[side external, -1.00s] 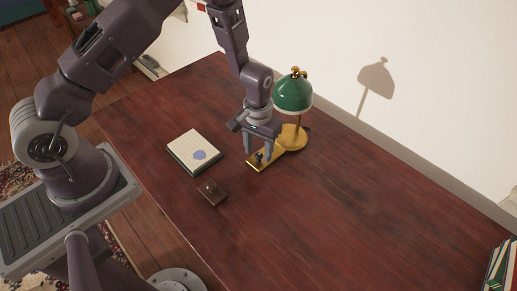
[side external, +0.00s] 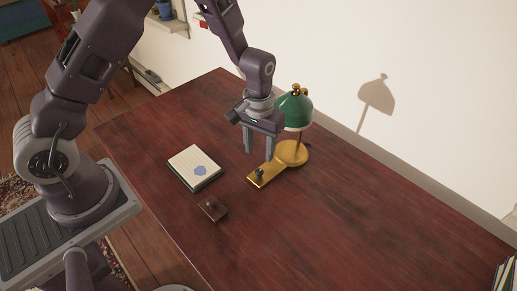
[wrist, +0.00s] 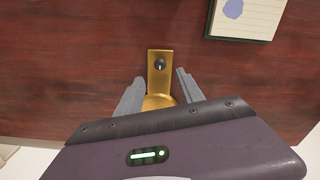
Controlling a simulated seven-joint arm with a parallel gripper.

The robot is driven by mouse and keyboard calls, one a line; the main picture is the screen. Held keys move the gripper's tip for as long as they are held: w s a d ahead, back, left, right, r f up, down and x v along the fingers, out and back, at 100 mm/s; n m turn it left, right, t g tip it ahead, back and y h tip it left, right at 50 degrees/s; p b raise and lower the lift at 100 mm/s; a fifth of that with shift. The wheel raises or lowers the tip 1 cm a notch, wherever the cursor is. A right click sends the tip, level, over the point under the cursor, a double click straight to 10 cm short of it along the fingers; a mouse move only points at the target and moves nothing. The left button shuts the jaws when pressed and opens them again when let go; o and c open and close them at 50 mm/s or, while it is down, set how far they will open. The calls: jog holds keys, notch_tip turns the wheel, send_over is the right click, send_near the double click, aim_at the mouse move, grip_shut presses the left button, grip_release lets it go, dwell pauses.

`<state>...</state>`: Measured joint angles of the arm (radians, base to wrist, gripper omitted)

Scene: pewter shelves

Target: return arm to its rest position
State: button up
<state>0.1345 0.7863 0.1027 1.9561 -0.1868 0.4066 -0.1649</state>
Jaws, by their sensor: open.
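My gripper (side external: 259,153) is open and empty, fingers pointing down, above the desk beside the lamp. The brass desk lamp (side external: 291,154) has a green shade (side external: 295,108) and a flat base arm with a dark knob (side external: 260,174) near its front end. In the side view the fingertips are apart from the knob. In the wrist view my fingers (wrist: 159,76) spread on either side of the brass base (wrist: 159,83), with the knob (wrist: 159,64) just beyond the tips. Part of the lamp is hidden behind my gripper there.
A notepad with a blue blot (side external: 194,166) and a small dark wooden block with a knob (side external: 212,208) lie on the reddish desk (side external: 330,220). Books (side external: 505,275) stand at the far right corner. A pale wall (side external: 430,120) rises behind the lamp. The desk's right middle is clear.

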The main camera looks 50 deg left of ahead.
jog(key=s+r+m+t, duration=0.1)
jog(key=s+r, duration=0.3)
jog(key=r, duration=0.6)
jog(key=s+r+m+t, duration=0.15)
jog(key=s+r, duration=0.25)
jog(key=r, duration=0.7)
jog(key=s+a+r+t, duration=0.1)
jog(key=s+r, duration=0.2)
jog(key=s, duration=0.4)
jog(key=s+a+r+t, duration=0.1)
jog(key=s+r+t, duration=0.1)
jog(key=s, duration=0.6)
jog(key=shift+s+a+r+m, duration=0.25)
jog(key=shift+r+m, duration=0.1)
jog(key=shift+r, duration=0.1)
